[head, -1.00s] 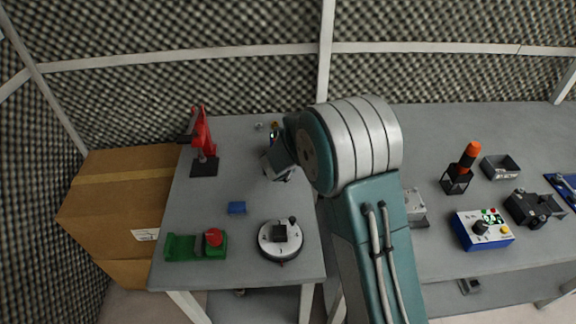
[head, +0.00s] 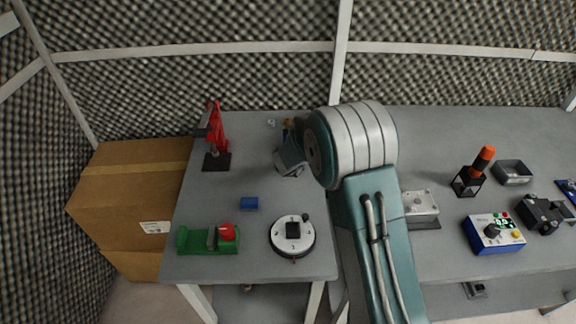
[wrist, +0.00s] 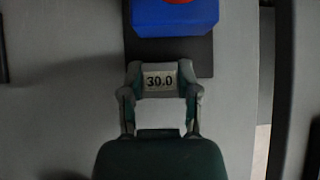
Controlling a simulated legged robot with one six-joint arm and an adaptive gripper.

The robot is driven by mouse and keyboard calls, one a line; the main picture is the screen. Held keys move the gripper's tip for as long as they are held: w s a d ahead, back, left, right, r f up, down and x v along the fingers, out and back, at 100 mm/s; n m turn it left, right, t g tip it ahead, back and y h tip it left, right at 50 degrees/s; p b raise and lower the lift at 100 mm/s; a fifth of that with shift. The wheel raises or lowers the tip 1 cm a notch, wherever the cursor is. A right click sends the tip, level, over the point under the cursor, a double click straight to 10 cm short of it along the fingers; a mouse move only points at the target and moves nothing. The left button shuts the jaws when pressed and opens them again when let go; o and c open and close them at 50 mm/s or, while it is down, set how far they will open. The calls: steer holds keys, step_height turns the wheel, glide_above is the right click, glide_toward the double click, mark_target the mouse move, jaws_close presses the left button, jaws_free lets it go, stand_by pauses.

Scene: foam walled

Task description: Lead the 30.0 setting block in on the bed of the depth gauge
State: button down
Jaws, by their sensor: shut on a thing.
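The setting block (wrist: 160,82), light with a dark "30.0" mark, is held between the two fingers of my gripper (wrist: 160,68) in the wrist view. Just beyond it is a blue body with a red round part (wrist: 174,18), which looks like the depth gauge. Its dark flat bed (wrist: 198,58) reaches toward me. The block overlaps the bed's near edge in the picture; I cannot tell whether it touches. In the head view my gripper (head: 290,160) is at the back of the left table, its fingertips and the block hidden; the gauge is mostly hidden too.
A red press-like stand (head: 216,140), a small blue block (head: 249,203), a green fixture (head: 195,241) and a round dial (head: 292,250) stand on the left table. A grey metal block (head: 420,203) and a blue control box (head: 494,235) lie right of my arm.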

steer(key=shift+w+d, duration=0.35)
steer(key=shift+w, duration=0.25)
steer(key=shift+w+d, duration=0.35)
steer(key=shift+w, duration=0.25)
steer(key=shift+w+a, duration=0.2)
steer(key=shift+w, duration=0.3)
steer(key=shift+w+a, duration=0.25)
steer(key=shift+a, duration=0.05)
steer(key=shift+w+d, duration=0.1)
steer(key=shift+d, duration=0.1)
steer(key=shift+c, duration=1.3)
jaws_free()
steer(key=shift+d, duration=0.1)
